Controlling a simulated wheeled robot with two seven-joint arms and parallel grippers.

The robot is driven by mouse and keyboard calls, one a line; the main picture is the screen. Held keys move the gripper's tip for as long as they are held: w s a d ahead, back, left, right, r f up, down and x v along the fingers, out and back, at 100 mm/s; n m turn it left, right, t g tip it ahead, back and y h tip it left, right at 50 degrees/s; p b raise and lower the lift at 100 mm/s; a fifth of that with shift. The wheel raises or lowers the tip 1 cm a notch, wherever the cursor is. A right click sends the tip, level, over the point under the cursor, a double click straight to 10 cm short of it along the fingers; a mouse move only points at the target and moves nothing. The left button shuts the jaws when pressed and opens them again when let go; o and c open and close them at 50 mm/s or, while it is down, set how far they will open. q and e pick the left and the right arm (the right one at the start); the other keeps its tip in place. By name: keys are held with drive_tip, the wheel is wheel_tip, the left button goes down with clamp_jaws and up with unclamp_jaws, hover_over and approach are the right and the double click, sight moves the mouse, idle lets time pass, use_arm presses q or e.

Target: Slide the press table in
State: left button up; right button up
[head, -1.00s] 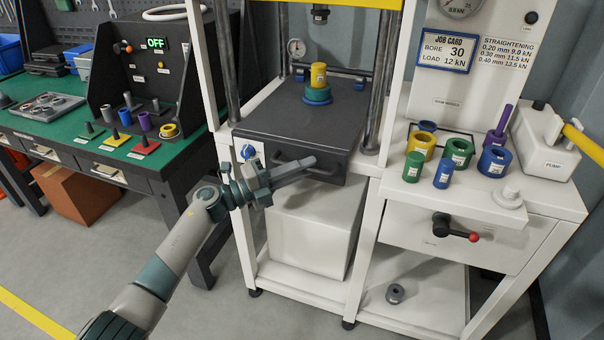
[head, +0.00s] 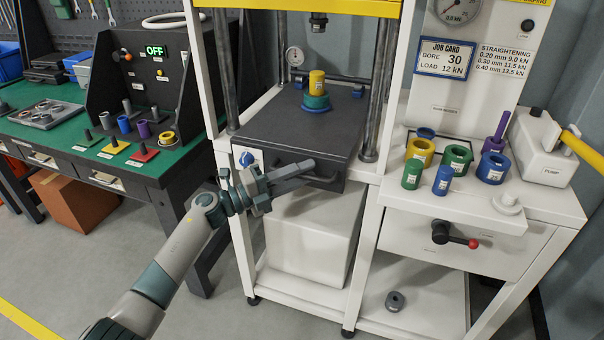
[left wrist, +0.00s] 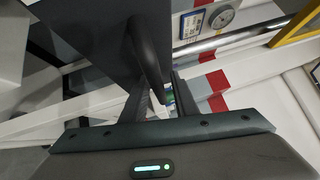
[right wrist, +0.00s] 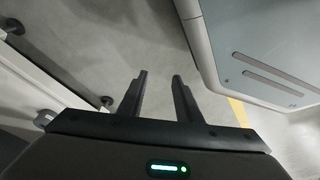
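The press table (head: 268,136) is a dark grey slab on the white press frame, its front end sticking out towards me. A blue and green ring stack (head: 316,103) with a yellow cylinder (head: 317,82) stands on it. Its dark bar handle (head: 322,181) is on the front face and shows in the left wrist view (left wrist: 148,50). My left gripper (head: 290,177) is at the handle; its fingers (left wrist: 160,95) are apart, with the bar seen between them. Contact cannot be told. My right gripper (right wrist: 160,78) is open and empty above the floor, outside the head view.
Press columns (head: 376,90) flank the table. A white bench (head: 455,201) at right holds several coloured rings and pins and a pump (head: 543,150). A drawer with a red-knobbed lever (head: 452,233) is below. A green workbench (head: 60,135) stands at left.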

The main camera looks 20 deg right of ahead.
use_arm(q)
drive_tip(key=shift+f, duration=0.25)
